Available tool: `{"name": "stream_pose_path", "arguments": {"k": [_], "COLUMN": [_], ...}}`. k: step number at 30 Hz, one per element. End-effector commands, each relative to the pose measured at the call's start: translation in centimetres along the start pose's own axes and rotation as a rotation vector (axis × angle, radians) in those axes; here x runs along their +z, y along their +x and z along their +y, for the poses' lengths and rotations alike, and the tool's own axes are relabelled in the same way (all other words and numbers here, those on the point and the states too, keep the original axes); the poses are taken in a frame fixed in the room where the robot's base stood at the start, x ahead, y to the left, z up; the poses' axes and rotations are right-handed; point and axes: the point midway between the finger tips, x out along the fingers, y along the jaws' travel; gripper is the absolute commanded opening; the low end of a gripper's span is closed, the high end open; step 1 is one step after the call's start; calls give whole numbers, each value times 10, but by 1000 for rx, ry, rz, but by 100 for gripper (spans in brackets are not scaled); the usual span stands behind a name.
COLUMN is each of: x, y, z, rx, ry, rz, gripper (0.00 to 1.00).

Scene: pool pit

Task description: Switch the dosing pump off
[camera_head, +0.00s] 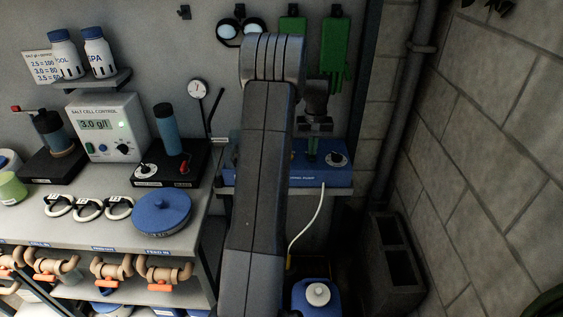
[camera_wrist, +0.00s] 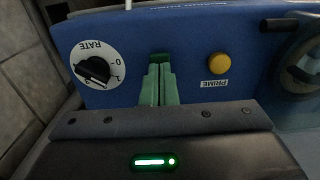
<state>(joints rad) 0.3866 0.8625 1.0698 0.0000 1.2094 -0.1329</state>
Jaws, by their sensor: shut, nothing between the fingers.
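The dosing pump (camera_head: 322,177) is a blue box on a wall shelf at the centre right in the head view. In the wrist view its blue face (camera_wrist: 190,40) is close and upside down. A black RATE knob (camera_wrist: 95,68) on a white dial is at the left, with a 0 mark. A yellow PRIME button (camera_wrist: 218,63) is at the right. My gripper (camera_wrist: 160,66) is shut and empty, its pale green fingers between knob and button. A darker green piece shows at the fingertips; I cannot tell whether it belongs to the pump, nor whether they touch.
A block wall (camera_head: 480,130) and a grey pipe (camera_head: 400,110) stand to the right. A white tube (camera_head: 308,225) runs down towards a blue jug (camera_head: 317,293). The bench (camera_head: 110,240) at left carries a salt cell control box (camera_head: 106,126) and a blue round lid (camera_head: 161,212).

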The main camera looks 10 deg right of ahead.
Motion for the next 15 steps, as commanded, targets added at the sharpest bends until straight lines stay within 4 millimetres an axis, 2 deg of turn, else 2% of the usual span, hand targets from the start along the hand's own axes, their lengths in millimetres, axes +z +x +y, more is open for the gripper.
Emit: {"name": "stream_pose_path", "arguments": {"k": [15], "x": [0], "y": [9], "z": [0], "rx": [0], "ry": [0], "rz": [0], "gripper": [0]}}
